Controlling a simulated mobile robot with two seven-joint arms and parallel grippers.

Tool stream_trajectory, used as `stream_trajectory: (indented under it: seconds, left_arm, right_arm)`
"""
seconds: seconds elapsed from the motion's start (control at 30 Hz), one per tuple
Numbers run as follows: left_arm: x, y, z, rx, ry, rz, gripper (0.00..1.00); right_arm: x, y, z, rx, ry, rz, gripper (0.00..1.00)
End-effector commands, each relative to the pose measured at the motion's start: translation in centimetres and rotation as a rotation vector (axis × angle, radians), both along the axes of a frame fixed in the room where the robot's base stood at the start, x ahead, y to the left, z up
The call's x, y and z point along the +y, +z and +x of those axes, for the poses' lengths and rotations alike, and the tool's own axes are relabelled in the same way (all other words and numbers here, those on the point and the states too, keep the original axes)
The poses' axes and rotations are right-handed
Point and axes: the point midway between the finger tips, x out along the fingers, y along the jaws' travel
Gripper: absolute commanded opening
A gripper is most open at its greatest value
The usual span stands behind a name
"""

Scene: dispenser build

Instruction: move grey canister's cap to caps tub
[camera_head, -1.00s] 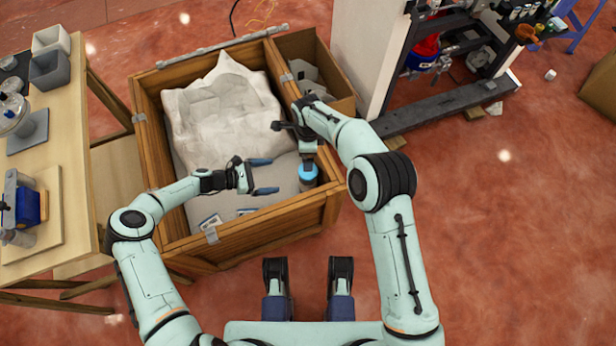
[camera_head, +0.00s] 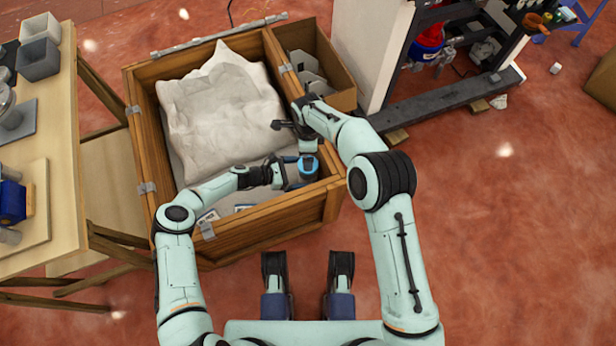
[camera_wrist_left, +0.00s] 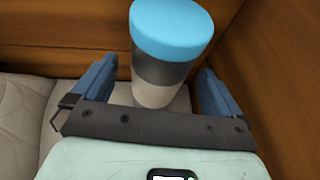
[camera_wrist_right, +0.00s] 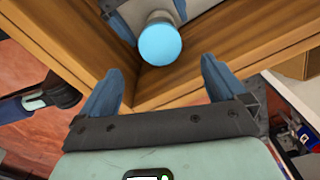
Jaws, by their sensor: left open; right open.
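The canister (camera_wrist_left: 155,72) stands upright in the corner of the wooden crate, with a light blue cap (camera_wrist_left: 172,27) on top, a dark band and a pale lower part. In the head view the canister (camera_head: 308,168) is partly covered by my arms. My left gripper (camera_head: 292,172) is open, its fingers on either side of the canister's body; I cannot tell whether they touch it. My right gripper (camera_wrist_right: 161,80) is open above the crate corner, with the cap (camera_wrist_right: 160,43) beyond its fingertips. Two tubs, one pale (camera_head: 40,27) and one grey (camera_head: 38,60), stand on the left table; I cannot tell which takes caps.
The wooden crate (camera_head: 262,222) holds a crumpled whitish sheet (camera_head: 215,105) and flat items near its front wall. A side box (camera_head: 335,75) with grey pieces adjoins it. A rack with a dark beam (camera_head: 450,108) stands right. Open red floor lies on the right.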

Motion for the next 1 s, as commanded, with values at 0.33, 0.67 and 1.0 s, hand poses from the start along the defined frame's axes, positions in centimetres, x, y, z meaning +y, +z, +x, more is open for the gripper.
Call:
stream_trajectory:
  seconds: [0.33, 0.67, 1.0]
  left_arm:
    - [-1.8, -0.8, 0.5, 0.001, 0.001, 0.000, 1.00]
    - [-1.8, -0.8, 0.5, 0.000, 0.000, 0.000, 0.54]
    - [-1.8, -0.8, 0.5, 0.000, 0.000, 0.000, 0.19]
  right_arm:
    - [0.0, 0.0, 0.0, 0.000, 0.000, 0.000, 0.98]
    - [0.0, 0.0, 0.0, 0.000, 0.000, 0.000, 0.98]
    - [0.4, 0.5, -0.9, -0.040, 0.156, -0.063, 0.79]
